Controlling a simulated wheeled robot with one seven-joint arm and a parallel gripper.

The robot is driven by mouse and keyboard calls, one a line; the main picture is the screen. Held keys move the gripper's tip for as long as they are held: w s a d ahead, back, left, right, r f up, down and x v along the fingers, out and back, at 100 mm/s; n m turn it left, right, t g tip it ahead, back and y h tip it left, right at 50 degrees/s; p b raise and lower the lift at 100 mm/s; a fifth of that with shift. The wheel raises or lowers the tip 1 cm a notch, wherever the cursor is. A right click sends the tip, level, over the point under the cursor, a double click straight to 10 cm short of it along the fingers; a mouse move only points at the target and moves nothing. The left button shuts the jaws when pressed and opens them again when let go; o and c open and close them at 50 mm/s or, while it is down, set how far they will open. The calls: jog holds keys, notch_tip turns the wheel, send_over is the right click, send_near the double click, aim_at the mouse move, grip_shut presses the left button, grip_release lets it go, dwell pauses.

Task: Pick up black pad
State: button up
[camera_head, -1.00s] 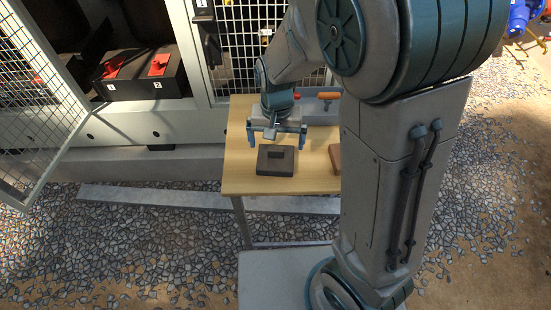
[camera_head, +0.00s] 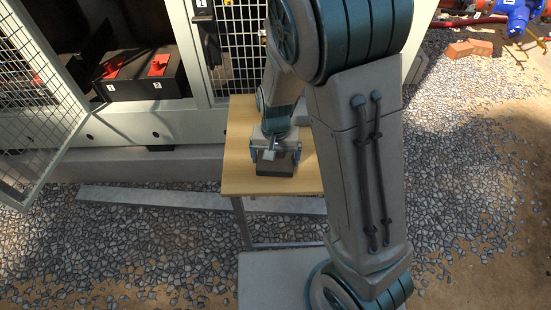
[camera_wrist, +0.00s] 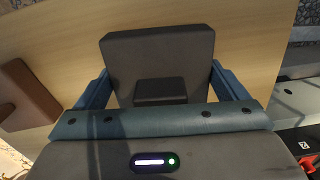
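The black pad (camera_head: 275,170) is a dark square slab lying on the wooden table. In the wrist view the black pad (camera_wrist: 190,55) has a small raised block on top. My gripper (camera_head: 275,148) is right over the pad and hides part of it in the head view. In the wrist view my gripper (camera_wrist: 160,72) has its two blue fingers spread wide, one near each side edge of the pad. I cannot tell whether they touch it. The gripper body hides the pad's near edge.
The wooden table (camera_head: 240,165) has bare room left of the pad. A brown block (camera_wrist: 30,92) lies to the left in the wrist view. A cabinet with black boxes with red parts (camera_head: 145,75) stands behind, its mesh door (camera_head: 40,100) open at the left.

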jog(key=c, duration=0.6)
jog(key=shift+r, duration=0.1)
